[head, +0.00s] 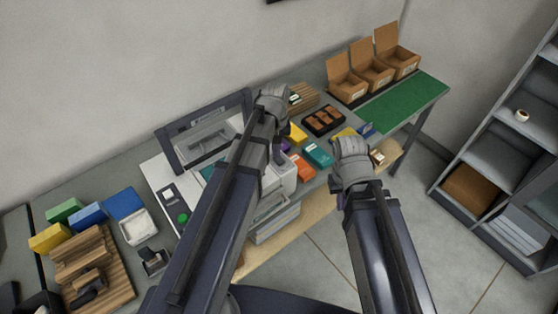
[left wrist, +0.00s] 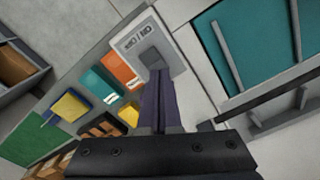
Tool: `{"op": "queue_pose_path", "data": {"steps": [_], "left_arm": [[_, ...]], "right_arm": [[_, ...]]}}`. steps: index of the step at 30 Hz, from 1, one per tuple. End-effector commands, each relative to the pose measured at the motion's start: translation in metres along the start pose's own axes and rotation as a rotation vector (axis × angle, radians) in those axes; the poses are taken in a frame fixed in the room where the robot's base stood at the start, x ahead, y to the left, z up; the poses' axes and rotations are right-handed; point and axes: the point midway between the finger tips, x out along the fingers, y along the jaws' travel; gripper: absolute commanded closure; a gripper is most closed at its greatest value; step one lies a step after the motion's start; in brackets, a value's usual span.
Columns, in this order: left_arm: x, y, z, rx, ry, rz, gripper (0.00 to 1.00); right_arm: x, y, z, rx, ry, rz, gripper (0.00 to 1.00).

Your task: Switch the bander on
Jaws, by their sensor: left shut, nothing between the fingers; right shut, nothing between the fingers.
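The label is too blurred to read surely, and I cannot tell whether the fingertips touch the box.
An orange box (head: 301,167) and a teal box (head: 318,155) lie right of the machine. Beyond are a dark tray (head: 323,121), open cartons (head: 371,73) and a green mat (head: 405,101). A wooden rack (head: 118,279) stands at left. Shelves (head: 500,150) stand at right.

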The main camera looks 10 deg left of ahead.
Motion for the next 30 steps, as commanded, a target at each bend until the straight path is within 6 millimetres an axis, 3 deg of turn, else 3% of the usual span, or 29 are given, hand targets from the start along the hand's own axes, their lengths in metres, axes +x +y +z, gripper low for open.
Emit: {"op": "queue_pose_path", "data": {"steps": [6,14,30], "left_arm": [[0.016,0.000,0.000,0.000,0.000,0.000,1.00],[0.014,0.000,0.004,0.000,-0.006,0.000,1.00],[-0.048,0.000,0.001,0.000,-0.002,0.000,1.00]], "right_arm": [[0.016,-0.002,-0.001,0.000,0.000,0.000,1.00],[0.014,-0.001,-0.001,-0.007,0.000,0.001,1.00],[-0.047,0.004,0.003,0.006,0.000,-0.001,1.00]]}}
